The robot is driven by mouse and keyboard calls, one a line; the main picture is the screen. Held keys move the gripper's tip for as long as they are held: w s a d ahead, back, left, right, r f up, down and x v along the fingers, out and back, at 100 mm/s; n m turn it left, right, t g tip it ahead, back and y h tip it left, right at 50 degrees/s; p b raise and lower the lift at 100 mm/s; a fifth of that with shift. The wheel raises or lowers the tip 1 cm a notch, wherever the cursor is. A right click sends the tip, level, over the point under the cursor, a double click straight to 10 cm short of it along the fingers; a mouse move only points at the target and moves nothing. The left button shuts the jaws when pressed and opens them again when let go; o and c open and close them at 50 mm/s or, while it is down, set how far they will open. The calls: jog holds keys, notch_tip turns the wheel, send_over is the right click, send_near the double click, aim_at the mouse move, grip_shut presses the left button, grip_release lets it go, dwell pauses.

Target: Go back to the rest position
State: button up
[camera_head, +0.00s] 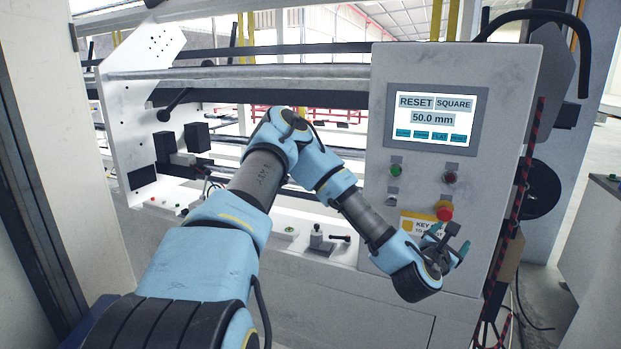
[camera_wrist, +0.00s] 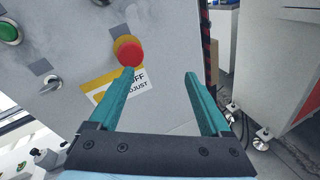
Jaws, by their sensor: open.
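My gripper (camera_head: 448,242) is at the lower right of the control panel in the head view, just below the red emergency button (camera_head: 444,210). In the wrist view my gripper (camera_wrist: 160,80) shows two teal fingers spread apart with nothing between them. The red button (camera_wrist: 128,50) appears beyond the left fingertip there; I cannot tell whether they touch. My blue and grey arm reaches from the bottom of the head view, bends at the middle and slopes down right to the panel.
The grey control panel (camera_head: 380,235) carries a lit screen (camera_head: 436,117), a green button (camera_head: 396,170) and a dark red one (camera_head: 450,177). A yellow and white label (camera_wrist: 120,92) sits below the red button. The machine's rails (camera_head: 280,75) run behind my arm. A grey cabinet (camera_wrist: 275,60) stands right.

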jog(key=a+f+m+g+y, duration=0.2)
jog(key=a+m+g+y, duration=0.1)
jog(key=a+m, duration=0.6)
jog(key=a+f+m+g+y, duration=0.2)
jog(key=a+m+g, duration=0.2)
jog(key=a+m, duration=0.5)
jog(key=s+a+r+m+g+y, duration=0.1)
jog(key=s+a+r+m+y, duration=0.1)
jog(key=a, duration=0.6)
jog(key=s+a+r+m+g+y, duration=0.1)
jog(key=s+a+r, duration=0.3)
jog(key=a, duration=0.4)
jog(key=s+a+r+m+g+y, duration=0.1)
jog(key=s+a+r+m+y, duration=0.1)
jog(key=s+a, duration=0.3)
jog(key=a+m+y, duration=0.1)
jog(key=a, duration=0.2)
jog(key=shift+a+r+g, duration=0.3)
jog(key=shift+a+r, duration=0.05)
jog(key=shift+r, duration=0.05)
jog(key=shift+c, duration=0.4)
